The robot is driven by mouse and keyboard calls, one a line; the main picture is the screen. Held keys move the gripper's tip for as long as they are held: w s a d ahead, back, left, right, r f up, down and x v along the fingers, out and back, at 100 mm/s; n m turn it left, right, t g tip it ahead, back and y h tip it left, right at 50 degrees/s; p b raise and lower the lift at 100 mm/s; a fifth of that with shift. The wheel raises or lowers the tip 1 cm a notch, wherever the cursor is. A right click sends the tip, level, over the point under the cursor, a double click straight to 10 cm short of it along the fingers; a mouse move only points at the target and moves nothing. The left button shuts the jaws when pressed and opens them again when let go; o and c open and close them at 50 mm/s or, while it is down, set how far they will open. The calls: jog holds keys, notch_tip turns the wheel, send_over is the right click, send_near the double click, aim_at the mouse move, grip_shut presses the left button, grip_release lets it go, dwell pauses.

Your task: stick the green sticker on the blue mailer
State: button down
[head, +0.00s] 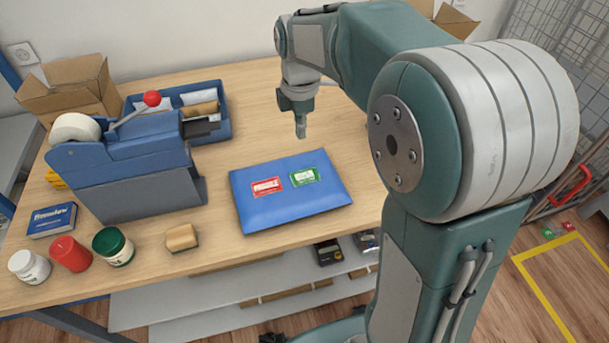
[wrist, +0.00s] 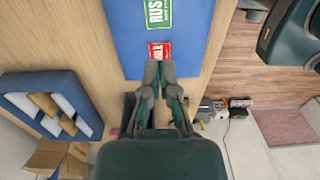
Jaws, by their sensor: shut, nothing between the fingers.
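The blue mailer (head: 290,206) lies flat on the wooden counter in the head view. The green sticker (head: 305,177) lies flat on its upper face, right of a red sticker (head: 266,187). My gripper (head: 301,132) is above the counter, just behind the mailer's far edge, fingers pointing down, apart from both stickers. In the wrist view, the shut, empty fingertips (wrist: 159,66) show against the mailer (wrist: 120,30), below the red sticker (wrist: 160,50) in the picture. The green sticker (wrist: 158,12) is at the top, cut off by the frame edge.
A blue tape dispenser (head: 130,165) with a red-knobbed lever stands left of the mailer. A blue tray (head: 190,108) is behind it.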

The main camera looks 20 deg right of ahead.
dwell(0.4)
jog(key=n, duration=3.5)
send_over(305, 176)
notch_tip(305, 176, down, 5)
jog(key=shift+f, duration=0.2)
jog(key=shift+w+f, duration=0.1)
jog(key=shift+f, duration=3.05)
jog(key=shift+f, duration=0.8)
